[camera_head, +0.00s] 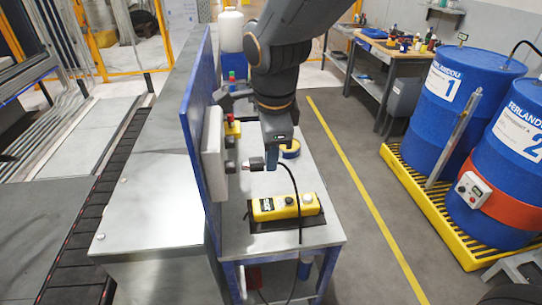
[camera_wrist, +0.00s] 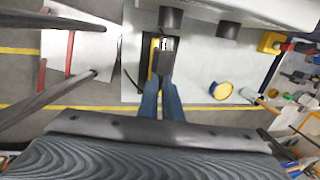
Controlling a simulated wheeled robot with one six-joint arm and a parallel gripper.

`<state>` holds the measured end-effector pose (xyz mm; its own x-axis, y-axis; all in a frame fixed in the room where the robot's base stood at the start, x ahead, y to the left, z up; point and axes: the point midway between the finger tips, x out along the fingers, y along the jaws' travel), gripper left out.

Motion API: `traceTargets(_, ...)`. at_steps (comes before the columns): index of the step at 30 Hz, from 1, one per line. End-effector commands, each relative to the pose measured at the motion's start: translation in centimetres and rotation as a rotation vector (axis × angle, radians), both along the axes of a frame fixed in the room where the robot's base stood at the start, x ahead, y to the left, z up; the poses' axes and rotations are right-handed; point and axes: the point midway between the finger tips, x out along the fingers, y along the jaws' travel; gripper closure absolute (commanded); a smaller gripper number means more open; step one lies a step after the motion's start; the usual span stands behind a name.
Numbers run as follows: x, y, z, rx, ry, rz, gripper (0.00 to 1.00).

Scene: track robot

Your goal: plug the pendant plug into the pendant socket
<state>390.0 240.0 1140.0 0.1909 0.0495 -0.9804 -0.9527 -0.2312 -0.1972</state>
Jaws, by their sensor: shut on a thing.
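My gripper (camera_head: 268,162) is shut on the pendant plug (camera_head: 257,164), a dark plug with a light front end. It also shows in the wrist view (camera_wrist: 163,62) between the blue fingertips (camera_wrist: 161,90). Two dark round sockets stick out of the grey box on the blue panel. The plug points at the nearer, lower socket (camera_head: 231,167), which is the left one in the wrist view (camera_wrist: 171,18). The other socket (camera_head: 230,142) looks empty. I cannot read which is the pendant socket.
The yellow pendant (camera_head: 285,207) lies on a black mat on the bench (camera_head: 320,235), its black cable looping up towards the plug. A blue-and-yellow tape roll (camera_head: 290,150) sits behind my gripper. The grey box (camera_head: 212,155) and blue panel (camera_head: 192,110) bound the left side.

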Motion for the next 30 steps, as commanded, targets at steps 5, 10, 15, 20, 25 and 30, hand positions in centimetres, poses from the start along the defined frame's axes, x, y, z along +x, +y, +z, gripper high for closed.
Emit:
traceTargets(5,-0.01,0.0,0.03,0.0,0.0,0.0,1.0)
traceTargets(10,-0.02,0.0,0.05,0.0,0.001,0.0,1.0)
traceTargets(15,0.01,0.0,0.0,0.0,0.0,0.0,1.0)
traceTargets(20,0.01,0.01,0.0,0.0,0.0,0.0,1.0)
traceTargets(25,-0.04,0.21,0.01,0.0,0.0,0.001,1.0)
traceTargets(30,-0.14,0.58,0.02,0.0,0.0,0.002,1.0)
